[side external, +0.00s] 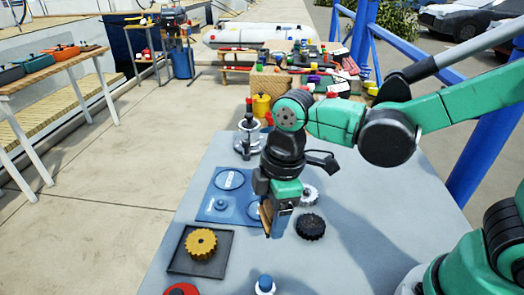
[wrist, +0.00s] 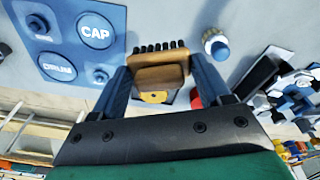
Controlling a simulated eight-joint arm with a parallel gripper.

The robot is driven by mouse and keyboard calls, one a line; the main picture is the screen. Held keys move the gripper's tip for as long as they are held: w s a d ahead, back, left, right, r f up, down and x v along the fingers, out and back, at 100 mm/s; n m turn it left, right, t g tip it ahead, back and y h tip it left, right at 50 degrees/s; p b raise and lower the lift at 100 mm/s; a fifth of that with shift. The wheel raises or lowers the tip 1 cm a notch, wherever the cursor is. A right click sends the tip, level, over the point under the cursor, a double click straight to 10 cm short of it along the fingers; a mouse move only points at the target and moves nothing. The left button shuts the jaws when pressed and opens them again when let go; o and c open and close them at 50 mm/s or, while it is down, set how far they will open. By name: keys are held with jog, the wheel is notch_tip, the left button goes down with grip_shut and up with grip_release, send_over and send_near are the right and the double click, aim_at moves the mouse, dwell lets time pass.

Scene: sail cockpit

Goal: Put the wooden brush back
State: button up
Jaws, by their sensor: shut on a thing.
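The wooden brush (wrist: 160,70) has a brown wooden body and a row of dark bristles. In the wrist view it lies between the two blue fingers of my gripper (wrist: 160,82), which is shut on it. In the side view my gripper (side external: 276,218) points down above the grey table, beside the right edge of the blue board. Only a brown sliver of the brush (side external: 265,214) shows there; the fingers hide the rest. No empty place for the brush can be made out.
The blue board (side external: 207,207) has labelled circles. A yellow gear (side external: 201,243) sits on a dark tray (side external: 187,263). A black gear (side external: 311,227) lies right of my gripper. A blue-capped bottle (side external: 265,284) stands in front, and a metal stand (side external: 248,143) behind.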

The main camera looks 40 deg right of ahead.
aim_at(268, 251)
jog(key=shift+f, duration=3.6)
jog(key=shift+f, duration=0.1)
jog(key=o, duration=1.3)
notch_tip(268, 251, up, 12)
jog(key=s+d, duration=0.1)
jog(key=d+m+t, duration=0.2)
jog(key=d+m, duration=0.1)
jog(key=m, duration=0.1)
jog(key=d+m+t, duration=0.2)
jog(key=d+m, duration=0.2)
jog(key=m, duration=0.1)
jog(key=w+d+m+t+h, duration=0.1)
jog(key=d+m+t, duration=0.1)
jog(key=d+m, duration=0.1)
jog(key=shift+d+r+m, duration=0.2)
jog(key=shift+d+m, duration=0.15)
jog(key=shift+m, duration=0.45)
